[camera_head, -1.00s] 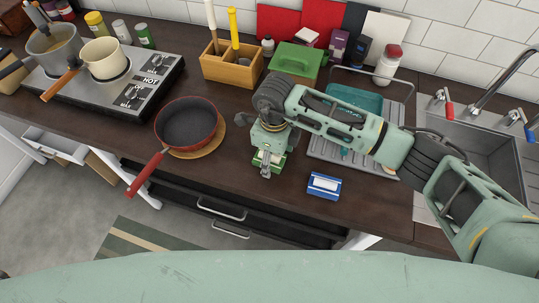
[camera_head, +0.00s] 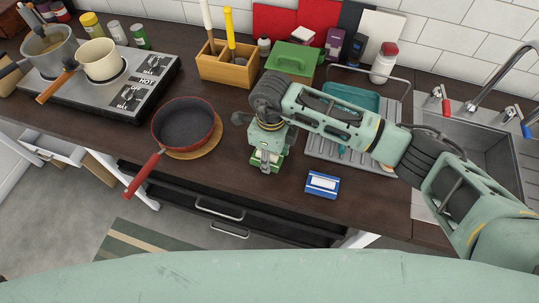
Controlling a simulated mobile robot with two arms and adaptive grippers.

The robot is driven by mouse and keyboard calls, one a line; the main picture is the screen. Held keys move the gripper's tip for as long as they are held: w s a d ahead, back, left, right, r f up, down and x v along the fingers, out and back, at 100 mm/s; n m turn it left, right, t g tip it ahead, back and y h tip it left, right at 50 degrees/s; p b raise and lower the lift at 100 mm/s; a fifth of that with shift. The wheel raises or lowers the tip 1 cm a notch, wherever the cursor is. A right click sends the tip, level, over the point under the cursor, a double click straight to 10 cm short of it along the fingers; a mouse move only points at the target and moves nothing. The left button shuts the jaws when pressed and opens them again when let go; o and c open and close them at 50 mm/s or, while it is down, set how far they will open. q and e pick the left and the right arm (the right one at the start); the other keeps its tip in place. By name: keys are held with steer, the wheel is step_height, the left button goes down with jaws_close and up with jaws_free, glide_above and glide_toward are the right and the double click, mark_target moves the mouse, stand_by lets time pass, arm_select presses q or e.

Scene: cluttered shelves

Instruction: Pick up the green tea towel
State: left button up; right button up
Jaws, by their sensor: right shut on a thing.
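My right gripper (camera_head: 265,165) points down at the middle of the dark counter, near its front edge. It is shut on a small green item (camera_head: 279,163). The fingers hide most of this item, so I cannot tell whether it is a folded tea towel or a box. I also cannot tell whether it is clear of the counter. My left gripper is not in view.
A red pan (camera_head: 185,125) on a round board is left of the gripper. A blue and white box (camera_head: 322,185) lies to its right. Behind stand a wooden utensil box (camera_head: 228,70) and a green lidded container (camera_head: 293,62). A drying rack (camera_head: 345,145) and sink (camera_head: 470,145) are at right.

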mark_target(272, 158)
steer(key=r, duration=0.1)
steer(key=r+b, duration=0.2)
steer(key=r, duration=0.1)
steer(key=shift+s+d, duration=0.15)
steer(key=shift+s, duration=0.2)
steer(key=s+d+r+b, duration=0.2)
steer(key=s+r, duration=0.4)
steer(key=s, duration=0.4)
steer(key=shift+s+d+r, duration=0.2)
steer(key=shift+d+r, duration=0.2)
steer(key=shift+d, duration=0.45)
